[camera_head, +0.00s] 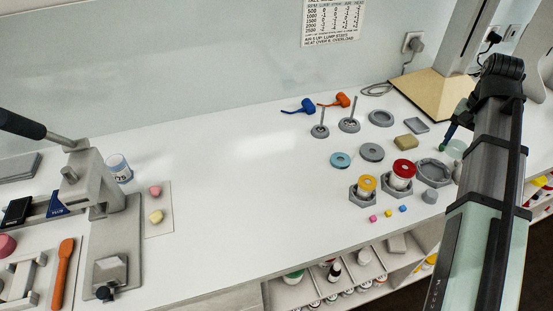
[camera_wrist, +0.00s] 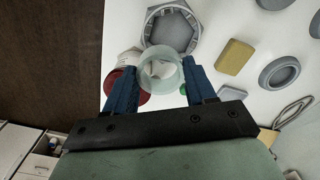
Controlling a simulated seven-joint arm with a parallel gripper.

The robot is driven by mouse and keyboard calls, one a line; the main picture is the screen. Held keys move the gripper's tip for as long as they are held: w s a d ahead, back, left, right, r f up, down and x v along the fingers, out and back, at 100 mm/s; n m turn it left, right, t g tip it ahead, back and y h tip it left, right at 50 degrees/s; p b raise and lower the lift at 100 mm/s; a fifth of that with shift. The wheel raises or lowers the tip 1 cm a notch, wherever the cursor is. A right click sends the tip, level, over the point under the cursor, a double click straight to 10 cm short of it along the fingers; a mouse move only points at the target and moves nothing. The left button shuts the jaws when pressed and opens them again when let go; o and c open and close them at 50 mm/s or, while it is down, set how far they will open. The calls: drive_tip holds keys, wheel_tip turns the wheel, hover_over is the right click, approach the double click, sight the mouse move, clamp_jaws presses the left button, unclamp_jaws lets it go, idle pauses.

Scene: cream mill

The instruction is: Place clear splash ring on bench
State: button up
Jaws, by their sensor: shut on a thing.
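The clear splash ring (camera_wrist: 161,72) is a pale, see-through ring held between the two blue fingers of my gripper (camera_wrist: 159,64) in the wrist view. The fingers are shut on its opposite sides. In the head view the ring (camera_head: 457,148) shows as a pale greenish shape beside my blue fingertip, partly hidden by my arm. It is over the right end of the white bench (camera_head: 250,200). Its height above the bench is hard to tell.
A grey hexagonal holder (camera_head: 433,172) and a red-lidded jar (camera_head: 403,174) stand close to the ring. A yellow-lidded jar (camera_head: 366,187), a tan sponge-like block (camera_head: 406,141) and grey discs are nearby. The bench middle is clear. Open shelves lie below the front edge.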

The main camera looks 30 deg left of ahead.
drive_tip(key=s+a+n, duration=0.3)
drive_tip(key=s+a, duration=0.1)
drive_tip(key=a, duration=1)
drive_tip(key=s+a+n, duration=0.3)
drive_tip(key=s+a, duration=0.1)
drive_tip(key=a, duration=1)
drive_tip(key=s+a+n, duration=0.2)
drive_tip(key=s+a, duration=1.4)
drive_tip(key=s, duration=0.4)
drive_tip(key=shift+s+a+r+n, duration=0.15)
drive_tip(key=shift+s+a+n, duration=0.1)
drive_tip(key=shift+a+n, duration=0.15)
drive_tip(key=shift+f, duration=4.9)
drive_tip(key=shift+f, duration=0.15)
